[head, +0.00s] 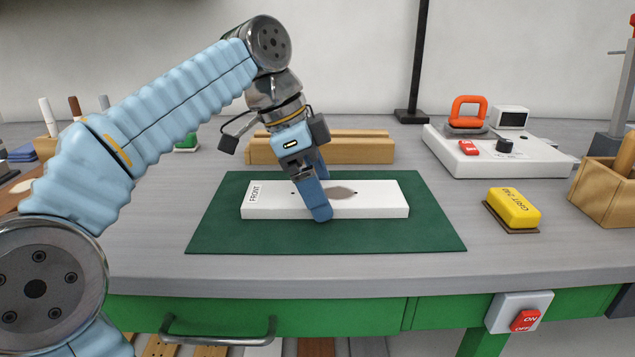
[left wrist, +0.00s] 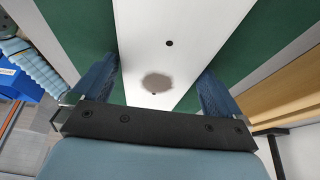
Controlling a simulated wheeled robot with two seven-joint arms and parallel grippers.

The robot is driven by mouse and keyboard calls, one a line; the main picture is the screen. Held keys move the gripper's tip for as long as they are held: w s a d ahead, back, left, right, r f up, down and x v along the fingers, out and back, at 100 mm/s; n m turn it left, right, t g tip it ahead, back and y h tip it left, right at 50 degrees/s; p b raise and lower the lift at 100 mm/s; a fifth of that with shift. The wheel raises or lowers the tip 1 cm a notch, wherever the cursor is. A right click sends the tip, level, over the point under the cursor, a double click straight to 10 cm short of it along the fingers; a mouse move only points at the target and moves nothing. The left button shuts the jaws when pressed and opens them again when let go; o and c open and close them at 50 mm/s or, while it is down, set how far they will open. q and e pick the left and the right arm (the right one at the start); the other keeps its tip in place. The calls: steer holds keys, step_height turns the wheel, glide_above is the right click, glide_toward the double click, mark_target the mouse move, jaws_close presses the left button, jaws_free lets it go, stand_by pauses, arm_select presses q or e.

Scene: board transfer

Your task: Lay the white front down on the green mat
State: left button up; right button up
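The white front (head: 375,200) is a long flat board marked FRONT at its left end, with a grey-brown patch and small dark holes on its upper face. It lies level on the green mat (head: 425,235), its long side across the picture. My left gripper (head: 318,195) reaches down over its middle, with one finger at the near long edge and one at the far edge. My right gripper is not in view.
Wooden blocks (head: 365,150) stand behind the mat. To the right are a yellow grit block (head: 514,207), a white unit (head: 480,155) with an orange handle, and a wooden box (head: 600,195). The bench's front edge is just before the mat.

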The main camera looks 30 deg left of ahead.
arm_select(q)
steer(key=shift+p+v, duration=1.05)
steer(key=shift+v, duration=2.75)
